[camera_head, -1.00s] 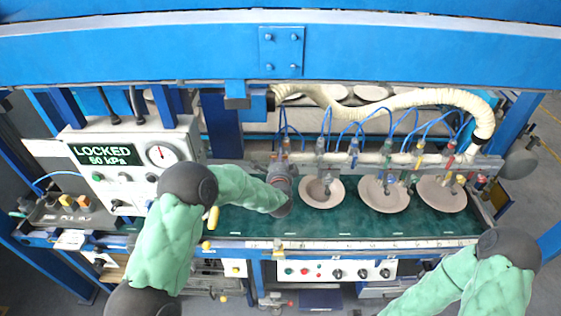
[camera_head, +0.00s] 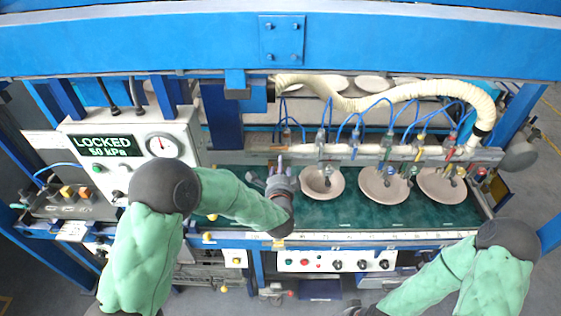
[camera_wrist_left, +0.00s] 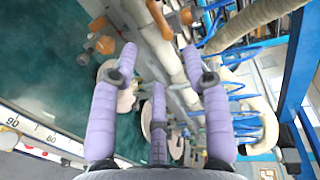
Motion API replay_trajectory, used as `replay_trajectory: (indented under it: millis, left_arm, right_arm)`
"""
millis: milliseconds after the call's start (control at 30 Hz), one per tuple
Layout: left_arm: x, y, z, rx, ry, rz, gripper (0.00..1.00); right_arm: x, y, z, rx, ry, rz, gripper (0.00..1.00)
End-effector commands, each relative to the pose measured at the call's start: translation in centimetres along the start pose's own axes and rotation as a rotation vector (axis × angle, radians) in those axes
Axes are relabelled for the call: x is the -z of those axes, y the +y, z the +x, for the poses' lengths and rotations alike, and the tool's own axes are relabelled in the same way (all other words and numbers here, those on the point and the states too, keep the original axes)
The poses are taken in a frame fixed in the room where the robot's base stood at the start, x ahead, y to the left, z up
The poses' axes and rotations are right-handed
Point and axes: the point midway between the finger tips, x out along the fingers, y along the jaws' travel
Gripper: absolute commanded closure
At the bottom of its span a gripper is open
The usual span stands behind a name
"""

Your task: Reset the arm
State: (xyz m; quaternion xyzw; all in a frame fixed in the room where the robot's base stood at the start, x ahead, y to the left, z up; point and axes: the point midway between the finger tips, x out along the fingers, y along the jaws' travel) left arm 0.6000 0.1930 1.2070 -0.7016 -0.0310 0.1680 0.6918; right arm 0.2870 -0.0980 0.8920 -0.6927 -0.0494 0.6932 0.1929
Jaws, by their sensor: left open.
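My left gripper (camera_head: 279,168) is open and empty in the head view, above the green work surface (camera_head: 230,185), just left of the nearest plate. In the left wrist view its purple fingers (camera_wrist_left: 158,72) are spread apart with nothing between them. My right arm comes in at the lower right; its gripper is out of the picture. Three pale dishes sit in a row on the green surface: a left one (camera_head: 334,190), a middle one (camera_head: 384,196) and a right one (camera_head: 442,196). The control box (camera_head: 180,130) reads LOCKED and has a round gauge.
A rail with suction fittings (camera_head: 388,147) and blue hoses runs above the dishes. A cream corrugated hose (camera_head: 400,98) arches behind it. A blue beam (camera_head: 400,45) crosses overhead. A front button panel (camera_head: 336,261) lies below the surface's front edge.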

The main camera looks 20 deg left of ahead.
Motion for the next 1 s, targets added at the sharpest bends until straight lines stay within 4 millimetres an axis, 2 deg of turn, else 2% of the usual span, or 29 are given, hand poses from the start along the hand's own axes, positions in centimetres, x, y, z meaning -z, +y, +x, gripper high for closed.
replay_trajectory:
  millis: [200, 733, 867, 967, 1000]
  left_arm:
    - [0.0, 0.0, -1.4, 0.0, 0.001, 0.001, 0.53]
    - [0.0, 0.3, -1.4, -0.006, 0.002, -0.005, 0.53]
    - [0.1, 2.7, -1.3, -0.068, 0.024, -0.075, 0.53]
    - [0.2, 6.5, -1.4, -0.175, 0.05, -0.2, 0.53]
    - [0.3, 8.4, -1.6, -0.231, 0.058, -0.263, 0.53]
  right_arm:
    - [0.0, 0.0, 0.0, 0.0, 0.0, 0.0, 0.6]
    - [0.0, 0.0, 0.0, 0.0, 0.0, 0.0, 0.6]
    - [0.0, 0.0, 0.0, 0.0, 0.0, 0.0, 0.6]
    - [0.0, 0.0, 0.0, 0.0, 0.0, 0.0, 0.6]
    - [0.0, 0.0, 0.0, 0.0, 0.0, 0.0, 0.6]
